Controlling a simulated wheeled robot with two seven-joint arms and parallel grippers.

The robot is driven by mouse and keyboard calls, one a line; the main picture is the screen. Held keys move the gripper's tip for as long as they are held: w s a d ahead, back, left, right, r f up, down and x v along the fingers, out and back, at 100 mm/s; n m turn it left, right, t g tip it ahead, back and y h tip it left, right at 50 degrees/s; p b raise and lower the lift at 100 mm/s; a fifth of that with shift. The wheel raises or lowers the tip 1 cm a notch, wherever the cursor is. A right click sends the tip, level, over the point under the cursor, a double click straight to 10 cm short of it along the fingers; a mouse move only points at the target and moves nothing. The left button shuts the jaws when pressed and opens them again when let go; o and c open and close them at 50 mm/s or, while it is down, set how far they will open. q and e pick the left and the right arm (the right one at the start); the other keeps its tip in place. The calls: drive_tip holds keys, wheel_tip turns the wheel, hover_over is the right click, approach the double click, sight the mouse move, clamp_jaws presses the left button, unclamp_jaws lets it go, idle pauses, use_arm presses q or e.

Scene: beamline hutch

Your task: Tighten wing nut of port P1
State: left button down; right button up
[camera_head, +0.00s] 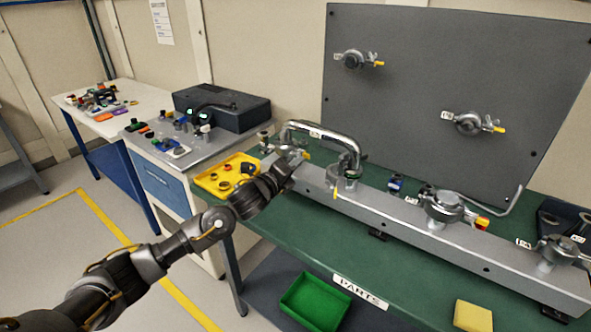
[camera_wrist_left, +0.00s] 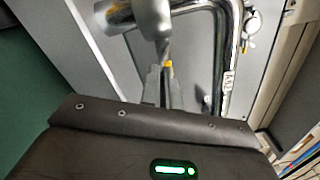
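My left gripper (camera_head: 293,160) reaches the clamp at the left end of the grey rail (camera_head: 400,222), by the left foot of the bent chrome pipe (camera_head: 325,134). A yellow-tipped wing nut (camera_head: 307,155) shows right beside the fingertips. In the left wrist view the gripper's fingers (camera_wrist_left: 163,84) stand close together, with the yellow tip (camera_wrist_left: 168,68) at their ends and the round metal clamp above. Whether the fingers press on the wing nut is not clear. The port labels are too small to read, so I cannot tell which is P1. My right gripper is not in view.
More clamps (camera_head: 443,207) sit along the rail, and two hang on the dark upright panel (camera_head: 440,70). A yellow tray (camera_head: 226,174) of small parts lies left of my gripper. A green bin (camera_head: 315,302) is on the lower shelf; a yellow block (camera_head: 473,316) lies at the front.

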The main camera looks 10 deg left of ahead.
use_arm(q)
drive_tip(key=shift+f+m+b, duration=0.3)
drive_tip(key=shift+m+b, duration=0.2)
drive_tip(key=shift+m, duration=0.3)
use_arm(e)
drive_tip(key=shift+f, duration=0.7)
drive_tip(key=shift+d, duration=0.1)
use_arm(q)
drive_tip(key=c, duration=1.9)
unclamp_jaws()
drive_tip(key=shift+r, duration=0.1)
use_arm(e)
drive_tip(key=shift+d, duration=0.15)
use_arm(q)
drive_tip(key=shift+s+a, duration=0.1)
